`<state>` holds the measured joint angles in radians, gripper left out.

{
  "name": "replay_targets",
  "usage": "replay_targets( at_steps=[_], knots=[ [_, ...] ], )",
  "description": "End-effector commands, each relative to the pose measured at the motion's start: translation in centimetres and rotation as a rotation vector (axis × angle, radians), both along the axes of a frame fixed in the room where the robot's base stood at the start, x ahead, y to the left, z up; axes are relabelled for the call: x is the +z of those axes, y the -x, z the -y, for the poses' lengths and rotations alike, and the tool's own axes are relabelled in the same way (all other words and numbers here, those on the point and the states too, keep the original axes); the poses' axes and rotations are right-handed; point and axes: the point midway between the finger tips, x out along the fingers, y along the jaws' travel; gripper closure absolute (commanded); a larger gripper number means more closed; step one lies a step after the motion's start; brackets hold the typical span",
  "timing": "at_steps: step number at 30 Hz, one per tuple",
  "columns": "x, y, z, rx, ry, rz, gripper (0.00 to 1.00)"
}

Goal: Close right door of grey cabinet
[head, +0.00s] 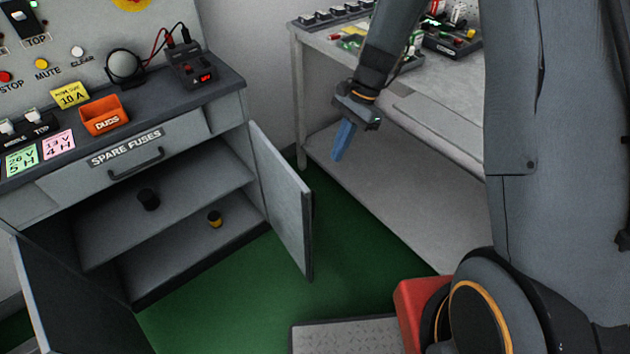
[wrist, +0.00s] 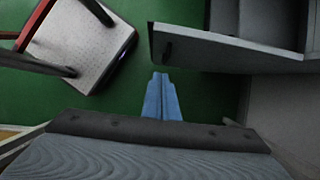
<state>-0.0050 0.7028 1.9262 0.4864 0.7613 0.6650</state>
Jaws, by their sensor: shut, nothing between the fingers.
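The grey cabinet (head: 195,150) stands at the left in the head view, below a control panel. Its right door (head: 285,205) is swung wide open, jutting out over the green floor. Its left door (head: 70,300) is also open. My gripper (head: 338,157), with blue fingers, is shut and empty. It is to the right of the right door, apart from it, on the door's outer side. In the wrist view the fingers (wrist: 163,98) point at the green floor, and the right door (wrist: 230,48) with a dark handle (wrist: 167,50) is just beyond them.
A grey workbench (head: 400,185) with a lower shelf stands to the right of my gripper. A drawer labelled SPARE FUSES (head: 125,150) is above the cabinet opening. Two small cylindrical items, one black (head: 148,199) and one yellow-black (head: 215,219), sit inside.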

Motion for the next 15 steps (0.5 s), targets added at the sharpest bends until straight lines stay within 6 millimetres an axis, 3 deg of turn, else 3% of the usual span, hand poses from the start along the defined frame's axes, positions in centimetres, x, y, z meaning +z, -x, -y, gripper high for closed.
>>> replay_targets(
  at_steps=[7, 15],
  knots=[
    [-2.2, 0.3, -0.9, -0.013, -0.003, -0.010, 1.00],
    [-7.1, 1.3, -2.6, -0.011, -0.002, -0.011, 1.00]
  ],
)
